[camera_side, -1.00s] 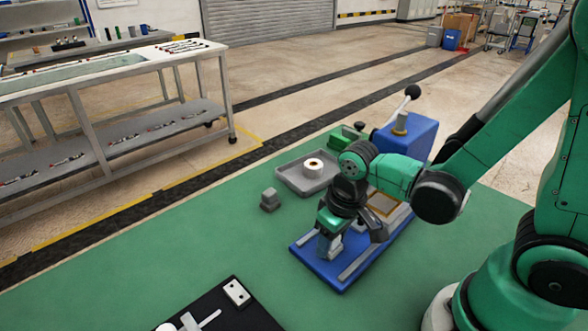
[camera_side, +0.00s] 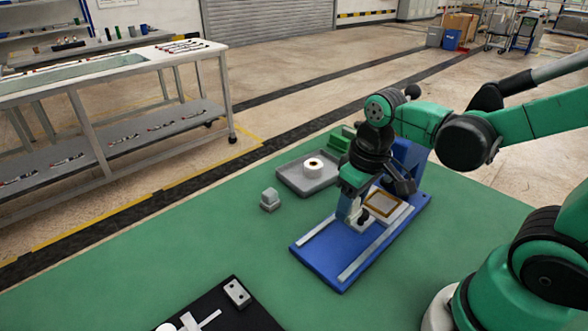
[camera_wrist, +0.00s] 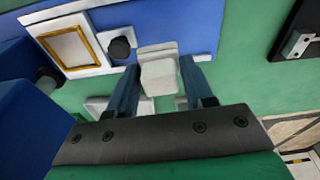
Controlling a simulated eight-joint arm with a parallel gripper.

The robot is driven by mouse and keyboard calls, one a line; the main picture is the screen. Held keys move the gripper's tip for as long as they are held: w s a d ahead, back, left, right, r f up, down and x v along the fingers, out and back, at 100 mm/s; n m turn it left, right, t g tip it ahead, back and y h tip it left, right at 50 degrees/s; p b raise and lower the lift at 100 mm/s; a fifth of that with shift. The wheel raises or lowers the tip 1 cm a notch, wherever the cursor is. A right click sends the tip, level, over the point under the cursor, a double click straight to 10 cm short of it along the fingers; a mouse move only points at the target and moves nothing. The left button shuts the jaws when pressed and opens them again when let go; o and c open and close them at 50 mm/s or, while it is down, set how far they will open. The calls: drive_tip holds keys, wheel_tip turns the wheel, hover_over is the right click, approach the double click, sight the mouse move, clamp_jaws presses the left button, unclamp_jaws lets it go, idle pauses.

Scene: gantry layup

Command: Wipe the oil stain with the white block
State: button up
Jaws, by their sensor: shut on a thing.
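A pale, off-white block (camera_wrist: 160,76) sits between the two fingers of my gripper (camera_wrist: 160,66) in the wrist view. In the side view my gripper (camera_side: 351,214) points down over the blue board (camera_side: 325,268), and the block is mostly hidden by the fingers. I cannot tell whether the block touches the board. A white plate with a gold frame (camera_wrist: 72,48) lies on the board beside my gripper; it also shows in the side view (camera_side: 384,203). A round black knob (camera_wrist: 120,48) stands near the plate. I cannot make out an oil stain.
A grey tray (camera_side: 292,178) holding a white ring (camera_side: 313,166) lies behind the board. A small grey block (camera_side: 270,199) stands left of it. A blue box (camera_side: 409,162) is at the back right. A black plate (camera_side: 240,315) is in front. Green mat between is clear.

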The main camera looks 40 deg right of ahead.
drive_tip(key=shift+r, duration=1.05)
